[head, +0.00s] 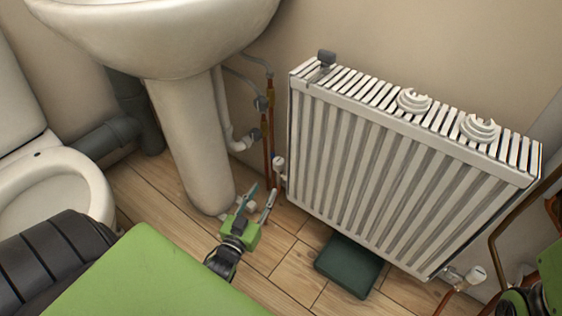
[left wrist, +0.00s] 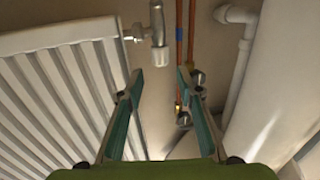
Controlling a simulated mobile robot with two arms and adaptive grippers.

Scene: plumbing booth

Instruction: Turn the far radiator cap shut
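The radiator (head: 400,170) stands against the wall. A valve with a white cap (head: 279,163) sits at its far left end, low by the copper pipes. In the left wrist view this white cap (left wrist: 158,53) hangs below a metal valve body, just beyond the fingertips. Another white cap (head: 476,274) is at the near right lower corner. My left gripper (head: 262,193) is open and empty, near the foot of the basin pedestal. In the left wrist view its fingers (left wrist: 160,82) are spread, apart from the cap. My right gripper's fingers do not show.
The basin pedestal (head: 190,140) and a white drain pipe (head: 228,125) stand left of the copper pipes (head: 267,125). A dark green box (head: 349,265) lies on the floor under the radiator. Two white ridged pieces (head: 414,100) rest on its top. A toilet (head: 50,190) is at left.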

